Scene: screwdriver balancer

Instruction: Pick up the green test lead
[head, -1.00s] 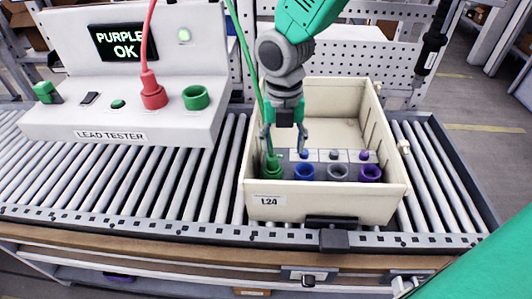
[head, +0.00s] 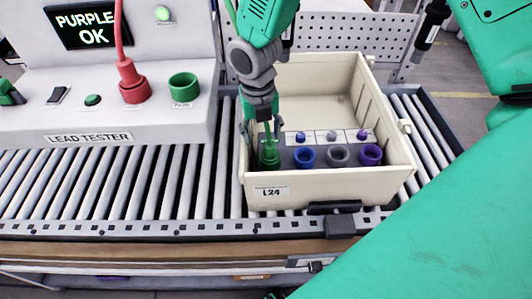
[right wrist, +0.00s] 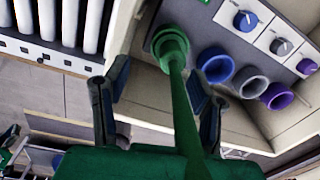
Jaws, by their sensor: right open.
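The green test lead's plug (head: 269,152) stands upright in the green socket at the left front of the cream bin (head: 330,190). In the right wrist view the green lead (right wrist: 184,100) runs from its socket back between the fingers. My right gripper (head: 262,130) points down above the plug. Its fingers are open, one on each side of the lead, and appear apart from it in the right wrist view (right wrist: 160,100). The upper lead is mostly hidden behind my arm in the head view. My left gripper is not in view.
Blue (head: 304,157), grey (head: 337,155) and purple (head: 370,155) sockets sit right of the green one, with small knobs behind. The lead tester (head: 150,125), left of the bin, has a red plug (head: 132,85) and reads "PURPLE OK". Bin walls surround the sockets.

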